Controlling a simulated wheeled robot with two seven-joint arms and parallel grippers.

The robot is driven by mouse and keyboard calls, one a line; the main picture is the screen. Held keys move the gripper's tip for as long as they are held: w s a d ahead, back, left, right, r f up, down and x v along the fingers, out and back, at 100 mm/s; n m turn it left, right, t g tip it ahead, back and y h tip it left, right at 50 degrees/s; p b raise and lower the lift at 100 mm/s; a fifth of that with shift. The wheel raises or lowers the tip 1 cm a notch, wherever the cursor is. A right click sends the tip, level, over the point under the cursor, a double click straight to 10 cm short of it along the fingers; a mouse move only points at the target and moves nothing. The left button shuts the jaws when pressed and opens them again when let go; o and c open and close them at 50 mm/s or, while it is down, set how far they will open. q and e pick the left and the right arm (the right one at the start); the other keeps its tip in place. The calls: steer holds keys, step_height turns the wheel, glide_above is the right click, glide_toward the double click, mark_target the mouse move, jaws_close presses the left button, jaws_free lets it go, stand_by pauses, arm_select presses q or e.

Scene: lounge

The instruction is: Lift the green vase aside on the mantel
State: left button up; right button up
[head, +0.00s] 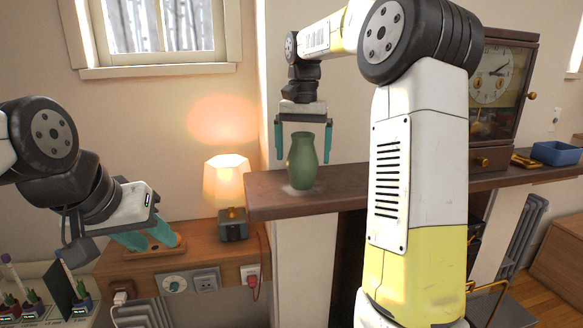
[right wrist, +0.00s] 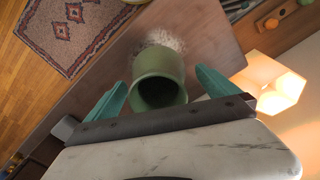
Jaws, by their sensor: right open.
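The green vase (head: 302,167) stands upright near the left end of the dark wooden mantel (head: 345,191). My right gripper (head: 303,157) comes down over it, open, with one teal finger on each side of the vase. In the right wrist view the vase (right wrist: 157,64) shows its open mouth between the two fingers (right wrist: 158,92); gaps show beside it, and I see no firm contact. My left gripper (head: 146,240) is at the lower left, over the low wooden shelf, with its two teal fingers apart. It is well away from the vase.
A lit lamp (head: 227,180) stands left of the mantel's end. A wooden clock (head: 497,85), a brass object (head: 524,161) and a blue tray (head: 556,153) are on the right of the mantel. My right arm hides the mantel's middle. Small potted plants (head: 32,300) stand at the lower left.

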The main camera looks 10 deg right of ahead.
mark_target(303, 162)
step_height(303, 162, down, 3)
steer(key=shift+s+f, duration=0.1)
steer(key=shift+f, duration=0.1)
steer(key=shift+c, duration=0.5)
steer(key=c, duration=1.8)
steer(key=shift+c, duration=0.4)
steer(key=shift+r, duration=0.15)
